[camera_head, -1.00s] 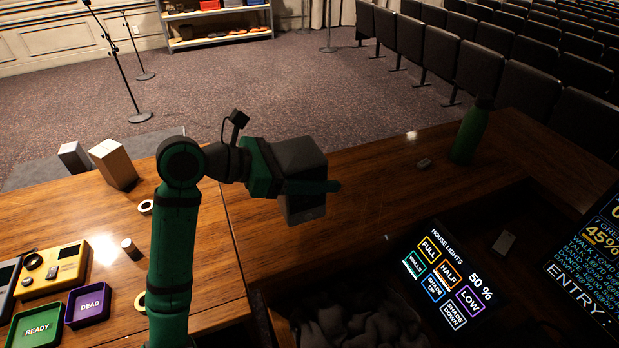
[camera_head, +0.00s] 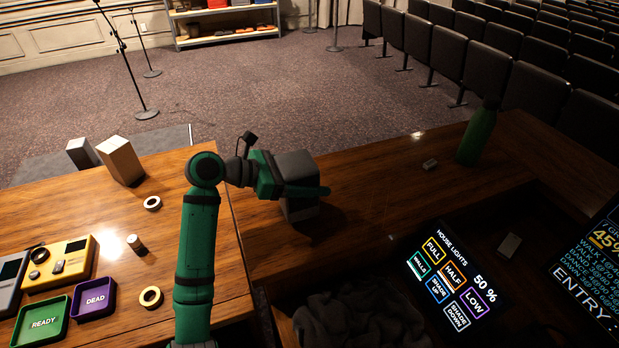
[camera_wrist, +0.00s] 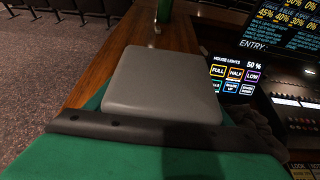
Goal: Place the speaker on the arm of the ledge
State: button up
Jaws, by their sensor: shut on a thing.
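The speaker (camera_head: 298,168) is a dark grey box with rounded edges, held upright at the end of my arm. My gripper (camera_head: 300,190) is shut on it, with a green finger across its near side. The speaker is over the wooden ledge arm (camera_head: 370,172), close to its left end; I cannot tell whether its base touches the wood. In the wrist view the speaker's grey top (camera_wrist: 165,85) fills the middle, with the dark and green finger in front of it.
A green bottle (camera_head: 477,135) and a small grey object (camera_head: 430,164) stand further right on the ledge. The house lights screen (camera_head: 450,280) is below it. The left table (camera_head: 190,250) holds trays, tape rolls and boxes.

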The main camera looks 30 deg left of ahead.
jog(key=shift+f, duration=0.25)
jog(key=shift+f, duration=0.1)
jog(key=o, duration=1.5)
jog(key=shift+f, duration=0.1)
jog(key=v, duration=1.2)
jog(key=shift+r, duration=0.3)
